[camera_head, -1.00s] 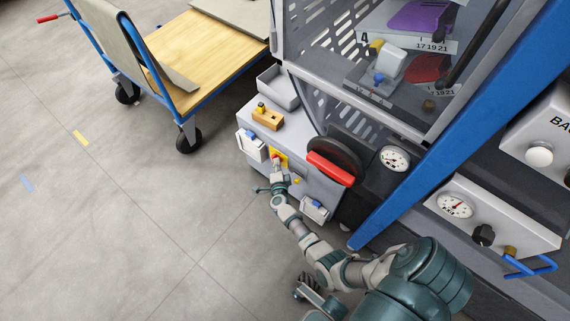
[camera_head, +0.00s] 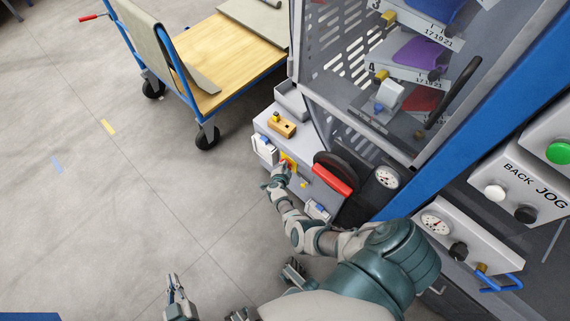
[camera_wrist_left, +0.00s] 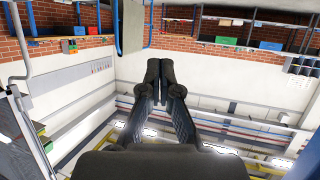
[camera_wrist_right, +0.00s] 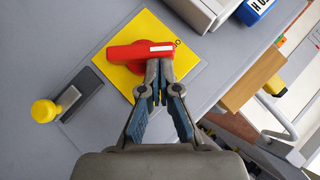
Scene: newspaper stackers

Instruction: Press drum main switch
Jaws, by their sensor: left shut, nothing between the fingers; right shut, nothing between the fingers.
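The drum main switch is a red rotary handle (camera_wrist_right: 128,56) with a white stripe on a yellow square plate (camera_wrist_right: 122,79), on a grey panel. In the head view the yellow plate (camera_head: 289,160) is small and partly hidden by my right gripper (camera_head: 281,170). In the right wrist view my right gripper (camera_wrist_right: 160,66) is shut and empty, its tips at the handle's lower right edge. I cannot tell whether they touch it. My left gripper (camera_head: 172,281) is low in the head view, away from the switch. In the left wrist view it (camera_wrist_left: 153,64) is shut and empty.
A yellow knob (camera_wrist_right: 44,111) is beside the plate. A blue-framed cart (camera_head: 207,118) stands behind on the open floor.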

